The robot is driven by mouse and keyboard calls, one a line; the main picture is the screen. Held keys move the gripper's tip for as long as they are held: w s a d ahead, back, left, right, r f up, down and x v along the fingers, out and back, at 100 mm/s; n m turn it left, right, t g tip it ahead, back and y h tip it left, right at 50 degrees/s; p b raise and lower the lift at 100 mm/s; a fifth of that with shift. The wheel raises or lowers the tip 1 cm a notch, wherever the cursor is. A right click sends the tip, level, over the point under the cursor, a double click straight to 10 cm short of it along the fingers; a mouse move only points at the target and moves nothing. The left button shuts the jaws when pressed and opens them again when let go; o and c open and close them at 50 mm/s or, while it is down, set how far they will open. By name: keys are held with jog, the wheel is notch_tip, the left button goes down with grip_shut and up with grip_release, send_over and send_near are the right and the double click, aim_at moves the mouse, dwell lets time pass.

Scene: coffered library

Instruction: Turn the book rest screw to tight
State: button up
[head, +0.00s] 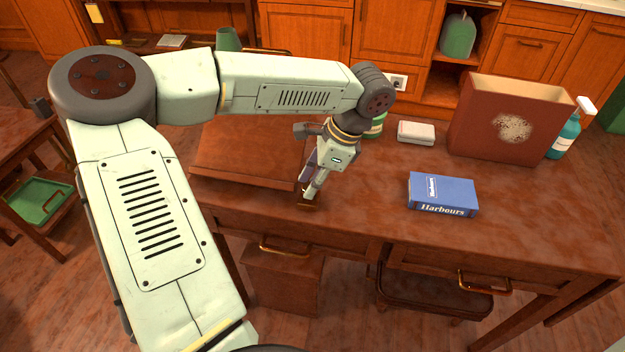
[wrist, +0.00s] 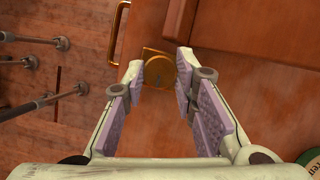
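The book rest (head: 235,160) is a slanted reddish-brown board on the desk; its edge shows at the top right of the wrist view (wrist: 250,35). The screw is a brass piece with a round part on a squarish plate (wrist: 156,66), by the book rest's front right corner. It shows small under the fingers in the head view (head: 308,205). My gripper (head: 311,193) points down over it. In the wrist view my gripper (wrist: 160,72) has its fingers apart, one on each side of the brass piece. I cannot tell whether they touch it.
A blue book (head: 443,193) lies right of my gripper on the desk (head: 380,205). Behind stand a white block (head: 416,132), a green tin (head: 376,127), a large brown box (head: 508,120) and a spray bottle (head: 568,135). The desk between my gripper and the blue book is clear.

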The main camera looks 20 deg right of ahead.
grip_shut()
